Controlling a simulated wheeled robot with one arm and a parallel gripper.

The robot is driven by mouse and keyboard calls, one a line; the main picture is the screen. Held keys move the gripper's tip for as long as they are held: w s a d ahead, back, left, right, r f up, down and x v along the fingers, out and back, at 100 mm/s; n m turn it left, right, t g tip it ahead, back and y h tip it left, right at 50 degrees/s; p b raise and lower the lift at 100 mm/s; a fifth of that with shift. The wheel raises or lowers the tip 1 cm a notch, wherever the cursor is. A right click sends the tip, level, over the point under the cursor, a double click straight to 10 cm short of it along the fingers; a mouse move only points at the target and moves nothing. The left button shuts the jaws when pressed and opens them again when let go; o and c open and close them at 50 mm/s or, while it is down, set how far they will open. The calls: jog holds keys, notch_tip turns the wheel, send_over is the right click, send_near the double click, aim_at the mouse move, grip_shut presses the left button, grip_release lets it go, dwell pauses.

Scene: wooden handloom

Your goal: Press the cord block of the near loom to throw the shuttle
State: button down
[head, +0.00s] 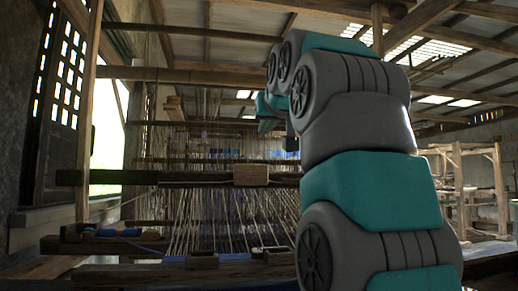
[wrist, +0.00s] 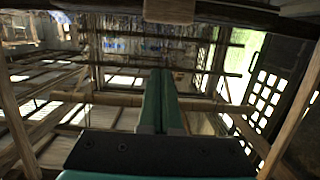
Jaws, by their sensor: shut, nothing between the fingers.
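The near loom (head: 220,215) fills the middle of the head view, with pale cords running down to its warp. A light wooden block (head: 251,175), which looks like the cord block, sits on its dark crossbeam (head: 200,178). In the wrist view, which looks upside down, the block (wrist: 168,10) is at the top edge, beyond the fingertips. My gripper (wrist: 160,75) has its teal fingers together and empty. In the head view my gripper (head: 268,120) shows small, above the block and apart from it, partly hidden by my arm.
Blue yarn pieces (head: 107,232) lie on the loom's left side. Small wooden blocks (head: 202,261) sit on the front beam. A lattice window (head: 68,60) and post (head: 88,110) stand at left. Another wooden frame (head: 470,185) stands at right. Roof beams run overhead.

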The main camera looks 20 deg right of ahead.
jog(key=p, duration=0.2)
send_over(256, 165)
jog(key=s, duration=0.2)
jog(key=f, duration=0.1)
jog(key=shift+w+a+f+b, duration=0.1)
jog(key=shift+w+f+b, duration=0.1)
jog(key=shift+f+b, duration=0.75)
jog(key=shift+w+f+b, duration=0.15)
jog(key=shift+f+b, duration=0.35)
jog(key=shift+f, duration=0.7)
jog(key=shift+f, duration=0.1)
jog(key=shift+w+f+b, duration=0.15)
jog(key=shift+f+b, duration=0.55)
jog(key=shift+f, duration=0.4)
jog(key=shift+r, duration=0.2)
jog(key=s+a+r+p, duration=0.2)
jog(key=s+r, duration=0.3)
jog(key=s, duration=0.5)
jog(key=shift+r+p, duration=0.2)
jog(key=shift+p, duration=0.1)
